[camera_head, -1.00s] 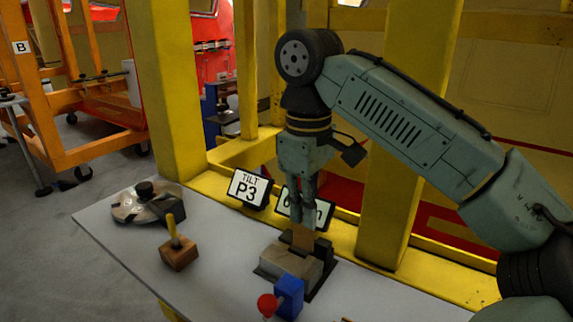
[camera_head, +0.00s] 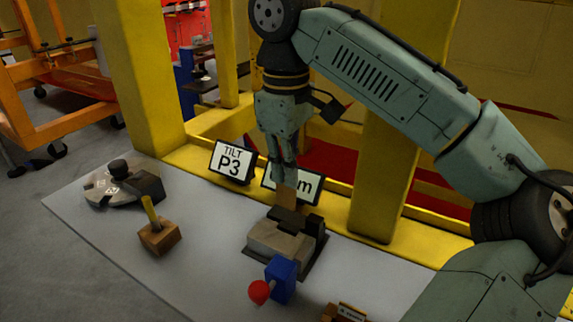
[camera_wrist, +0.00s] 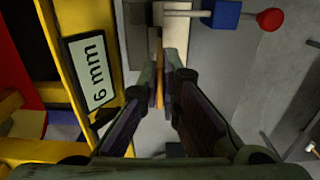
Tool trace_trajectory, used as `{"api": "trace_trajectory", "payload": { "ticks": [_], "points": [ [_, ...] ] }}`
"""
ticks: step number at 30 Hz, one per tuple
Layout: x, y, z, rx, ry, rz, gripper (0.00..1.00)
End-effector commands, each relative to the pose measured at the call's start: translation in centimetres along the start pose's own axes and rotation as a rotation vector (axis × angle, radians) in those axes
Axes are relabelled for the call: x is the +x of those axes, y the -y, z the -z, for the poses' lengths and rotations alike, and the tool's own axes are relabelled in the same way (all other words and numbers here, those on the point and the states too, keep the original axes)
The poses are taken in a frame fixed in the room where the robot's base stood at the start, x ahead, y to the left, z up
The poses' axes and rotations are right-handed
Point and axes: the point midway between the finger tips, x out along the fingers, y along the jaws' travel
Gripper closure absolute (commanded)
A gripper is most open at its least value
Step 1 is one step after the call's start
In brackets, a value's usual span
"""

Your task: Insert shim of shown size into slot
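My gripper (camera_head: 284,182) points down and is shut on a thin tan-brown shim (camera_head: 287,198). In the wrist view, the shim (camera_wrist: 159,92) is a narrow strip edge-on between the fingers (camera_wrist: 158,100). A grey block fixture (camera_head: 277,240) with dark upright parts stands on the table below the gripper. The shim's lower end is close to a dark part of the fixture (camera_head: 290,218); I cannot tell if it touches or enters a slot. A sign (camera_wrist: 90,72) reads "6 mm" in the wrist view; in the head view the gripper partly covers this sign (camera_head: 310,187).
A blue block (camera_head: 283,280) with a red ball (camera_head: 259,292) is at the fixture's front. A "TILT P3" sign (camera_head: 231,161), a wooden block with yellow handle (camera_head: 159,238) and a round metal disc (camera_head: 105,189) are left. A small brown holder (camera_head: 345,312) is at the table's front.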

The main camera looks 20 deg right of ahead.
Motion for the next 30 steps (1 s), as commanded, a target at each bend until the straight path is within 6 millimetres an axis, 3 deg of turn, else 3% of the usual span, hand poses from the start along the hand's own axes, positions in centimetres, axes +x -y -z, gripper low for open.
{"api": "trace_trajectory", "payload": {
  "ticks": [15,30],
  "points": [
    [4.7,0.0,0.1,-0.001,-0.001,0.0,1.0],
    [5.1,0.0,0.1,0.0,0.0,-0.001,1.0]
  ]
}}
